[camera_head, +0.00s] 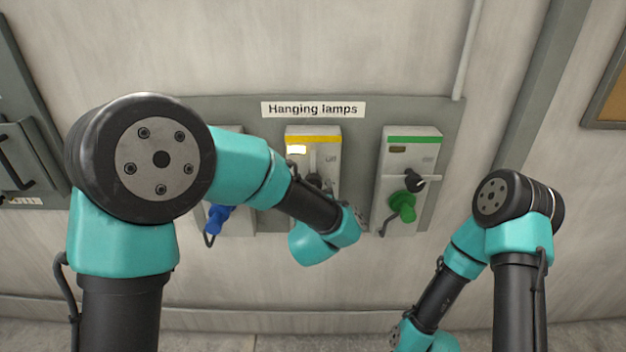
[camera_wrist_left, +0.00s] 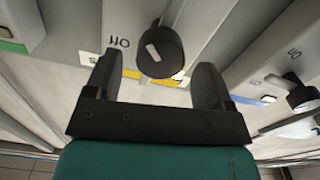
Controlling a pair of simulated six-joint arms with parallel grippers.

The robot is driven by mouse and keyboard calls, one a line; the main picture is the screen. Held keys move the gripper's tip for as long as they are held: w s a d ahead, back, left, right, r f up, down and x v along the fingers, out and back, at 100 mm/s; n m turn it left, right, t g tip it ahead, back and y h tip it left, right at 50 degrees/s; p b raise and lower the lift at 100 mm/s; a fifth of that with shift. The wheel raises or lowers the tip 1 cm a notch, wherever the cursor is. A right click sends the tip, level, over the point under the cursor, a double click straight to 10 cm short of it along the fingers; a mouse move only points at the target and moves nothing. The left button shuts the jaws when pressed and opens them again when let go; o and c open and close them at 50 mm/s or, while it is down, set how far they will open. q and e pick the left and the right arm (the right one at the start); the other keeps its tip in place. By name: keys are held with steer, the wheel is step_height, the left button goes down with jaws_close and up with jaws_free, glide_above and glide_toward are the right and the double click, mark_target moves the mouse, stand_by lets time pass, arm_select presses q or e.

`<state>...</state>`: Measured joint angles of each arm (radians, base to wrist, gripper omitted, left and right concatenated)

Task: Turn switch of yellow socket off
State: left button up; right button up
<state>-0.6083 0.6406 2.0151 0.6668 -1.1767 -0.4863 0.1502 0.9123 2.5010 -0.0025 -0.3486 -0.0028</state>
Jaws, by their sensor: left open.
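The yellow socket (camera_head: 327,147) is a grey box with a yellow top strip and a bright lit window, in the middle of the wall panel. Its black switch knob (camera_wrist_left: 160,50) shows large in the left wrist view, beside an upside-down "Off" label (camera_wrist_left: 118,42). My left gripper (camera_wrist_left: 157,83) is open, with one finger on each side of the knob in that picture; contact cannot be told. In the head view my left arm covers the socket's lower part, and the left gripper is hard to make out there. My right gripper is out of view.
The green socket (camera_head: 393,165) with its black knob (camera_head: 414,181) and green plug (camera_head: 403,207) is to the right. A blue plug (camera_head: 217,216) hangs at the left, its socket mostly behind my left arm. A "Hanging lamps" sign (camera_head: 313,109) is above.

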arm_select(q)
steer(key=shift+w, duration=2.4)
steer(key=c, duration=1.3)
steer(key=shift+o, duration=0.2)
steer(key=shift+d, duration=0.1)
